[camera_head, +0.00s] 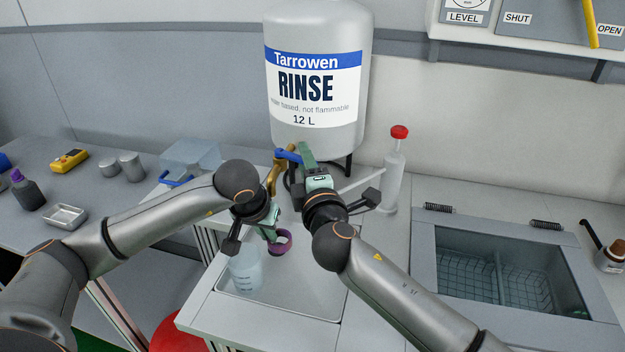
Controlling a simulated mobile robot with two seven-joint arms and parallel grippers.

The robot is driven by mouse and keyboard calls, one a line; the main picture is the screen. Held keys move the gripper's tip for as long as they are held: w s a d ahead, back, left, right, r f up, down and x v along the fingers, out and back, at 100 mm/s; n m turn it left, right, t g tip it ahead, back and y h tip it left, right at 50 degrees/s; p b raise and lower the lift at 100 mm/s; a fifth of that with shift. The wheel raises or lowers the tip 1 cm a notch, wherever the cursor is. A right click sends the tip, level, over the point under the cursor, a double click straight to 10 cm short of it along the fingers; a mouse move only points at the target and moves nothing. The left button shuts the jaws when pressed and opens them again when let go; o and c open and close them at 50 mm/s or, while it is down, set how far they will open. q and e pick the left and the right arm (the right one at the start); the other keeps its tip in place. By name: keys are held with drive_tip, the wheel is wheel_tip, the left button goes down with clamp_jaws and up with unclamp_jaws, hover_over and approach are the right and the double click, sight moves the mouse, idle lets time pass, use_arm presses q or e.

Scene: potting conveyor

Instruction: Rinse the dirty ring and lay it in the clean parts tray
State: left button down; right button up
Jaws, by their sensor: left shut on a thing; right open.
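My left gripper (271,233) is shut on a purple ring (287,249) and holds it over a shallow tray (318,306), below and near a brass tap (272,180). Any dirt on the ring is too small to tell. The tap, with a blue handle (288,155), is at the foot of the large rinse tank (340,90). My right gripper (303,158) is open beside the blue handle; whether it touches is unclear. A small, empty-looking metal tray (66,216) lies on the left bench; I see no label naming it the clean parts tray.
A translucent beaker (246,270) stands in the shallow tray, close to my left gripper. A clear bottle with a red cap (395,175) stands right of my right gripper. A tank with a wire basket (505,270) is at right. A clear bin (190,157) stands behind my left arm.

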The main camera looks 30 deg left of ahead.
drive_tip(key=v, duration=1.1)
drive_tip(key=shift+d, duration=0.25)
use_arm(q)
drive_tip(key=shift+w, duration=0.15)
use_arm(e)
drive_tip(key=shift+s, duration=0.15)
use_arm(q)
drive_tip(key=shift+w+d, duration=0.1)
drive_tip(key=shift+w, duration=0.15)
drive_tip(key=shift+w+r, duration=0.1)
drive_tip(key=shift+r, duration=0.05)
use_arm(e)
drive_tip(key=shift+s+a, duration=0.1)
drive_tip(key=shift+s, duration=0.1)
drive_tip(key=shift+w+f, duration=0.1)
drive_tip(key=shift+f, duration=0.1)
use_arm(q)
drive_tip(key=shift+s+b, duration=0.25)
drive_tip(key=shift+b, duration=0.05)
drive_tip(key=shift+s, duration=0.2)
use_arm(e)
drive_tip(key=shift+w+f, duration=0.1)
